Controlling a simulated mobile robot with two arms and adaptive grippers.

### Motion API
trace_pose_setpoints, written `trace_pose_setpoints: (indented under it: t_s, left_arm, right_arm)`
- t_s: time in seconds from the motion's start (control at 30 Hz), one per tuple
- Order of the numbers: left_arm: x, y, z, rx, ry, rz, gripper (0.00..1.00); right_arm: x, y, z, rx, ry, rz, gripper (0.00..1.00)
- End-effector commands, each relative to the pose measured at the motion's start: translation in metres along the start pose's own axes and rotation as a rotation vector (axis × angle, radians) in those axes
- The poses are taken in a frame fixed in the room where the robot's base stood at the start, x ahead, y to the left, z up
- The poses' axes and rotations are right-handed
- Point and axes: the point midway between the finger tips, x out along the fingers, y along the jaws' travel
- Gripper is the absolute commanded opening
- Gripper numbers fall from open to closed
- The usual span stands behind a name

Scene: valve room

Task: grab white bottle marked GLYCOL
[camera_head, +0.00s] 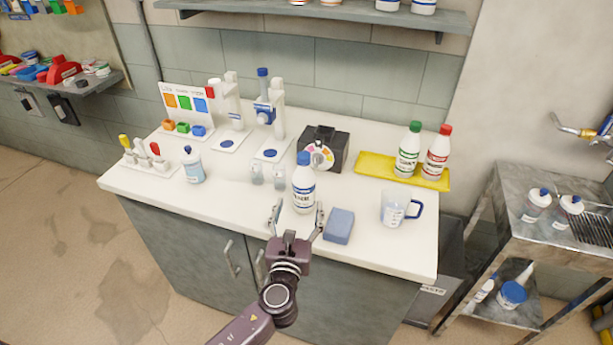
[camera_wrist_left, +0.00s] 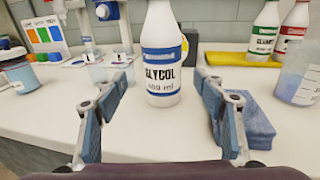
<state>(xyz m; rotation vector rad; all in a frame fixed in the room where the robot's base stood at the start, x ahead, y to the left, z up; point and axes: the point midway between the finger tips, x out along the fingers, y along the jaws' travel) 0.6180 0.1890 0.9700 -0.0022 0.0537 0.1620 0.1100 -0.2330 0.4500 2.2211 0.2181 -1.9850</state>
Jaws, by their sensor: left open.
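The white bottle marked GLYCOL (camera_head: 303,186) stands upright near the front of the white counter, with a blue cap and blue bands. In the left wrist view the bottle (camera_wrist_left: 160,60) stands ahead, between the lines of the two fingers, and its top is cut off. My left gripper (camera_head: 296,218) is open and empty at the counter's front edge, just in front of the bottle. Its fingers also show in the left wrist view (camera_wrist_left: 164,110), spread apart and not touching the bottle. My right gripper is not in view.
A blue sponge (camera_head: 339,226) lies close to the right finger. A measuring jug (camera_head: 395,208) stands further right. Small clear beakers (camera_head: 257,173) stand left of the bottle. A yellow tray (camera_head: 374,166) holds green- and red-capped bottles. A black device (camera_head: 334,143) stands behind.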

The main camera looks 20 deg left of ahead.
Motion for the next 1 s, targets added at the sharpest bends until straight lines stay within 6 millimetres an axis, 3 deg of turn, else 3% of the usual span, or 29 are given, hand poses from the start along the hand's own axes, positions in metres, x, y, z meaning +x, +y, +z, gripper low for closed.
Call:
trace_pose_setpoints:
  t_s: [0.17,0.47,0.7,0.93,1.0]
  left_arm:
    - [0.018,0.0,0.001,0.0,0.0,0.001,0.64]
    - [0.053,-0.004,0.008,-0.001,0.0,0.002,0.64]
    - [0.076,-0.004,0.006,-0.002,0.001,0.001,0.64]
    - [0.077,-0.004,0.005,-0.003,0.001,0.0,0.64]
    - [0.077,-0.004,0.005,-0.003,0.001,0.0,0.57]
  right_arm:
    - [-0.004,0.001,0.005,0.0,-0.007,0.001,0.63]
    - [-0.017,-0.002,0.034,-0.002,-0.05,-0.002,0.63]
    - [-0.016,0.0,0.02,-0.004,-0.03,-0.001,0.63]
    - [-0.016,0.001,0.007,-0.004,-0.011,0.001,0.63]
    - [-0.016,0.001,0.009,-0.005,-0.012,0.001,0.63]
